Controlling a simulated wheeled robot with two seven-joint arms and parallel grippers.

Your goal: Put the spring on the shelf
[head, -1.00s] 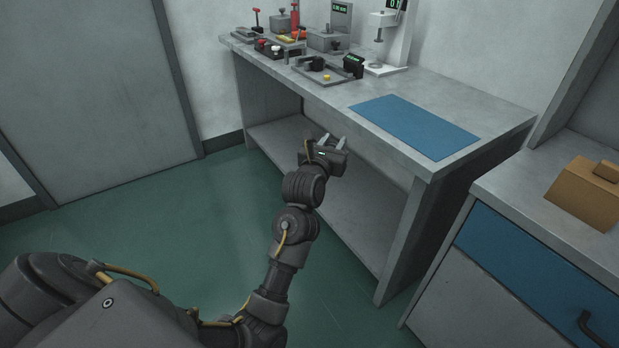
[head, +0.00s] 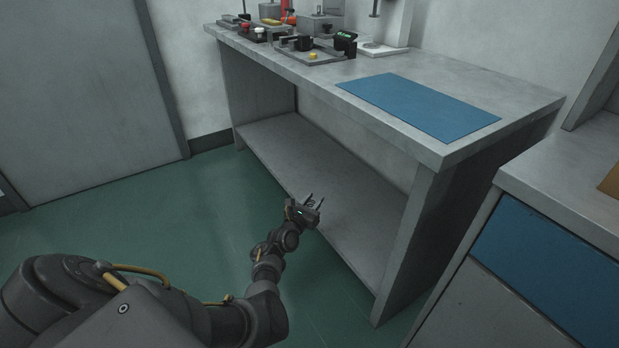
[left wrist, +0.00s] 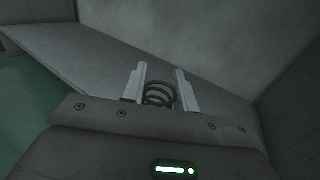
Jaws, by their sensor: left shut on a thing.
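My left gripper (head: 313,200) reaches in at the front edge of the low shelf (head: 330,215) under the grey workbench. In the left wrist view the gripper (left wrist: 160,85) is shut on the dark coil spring (left wrist: 158,95), which sits between the two pale fingers. The shelf's flat grey surface (left wrist: 75,68) spreads out beyond the fingers in that view. I cannot tell how far the spring is above the shelf. The spring is too small to make out in the head view. My right gripper is not in view.
The workbench top (head: 470,80) lies above the shelf, with a blue mat (head: 418,105) and several devices at the back. A bench leg panel (head: 415,235) closes the shelf's right side. A cabinet with a blue drawer (head: 545,265) stands at the right. The visible shelf surface is bare.

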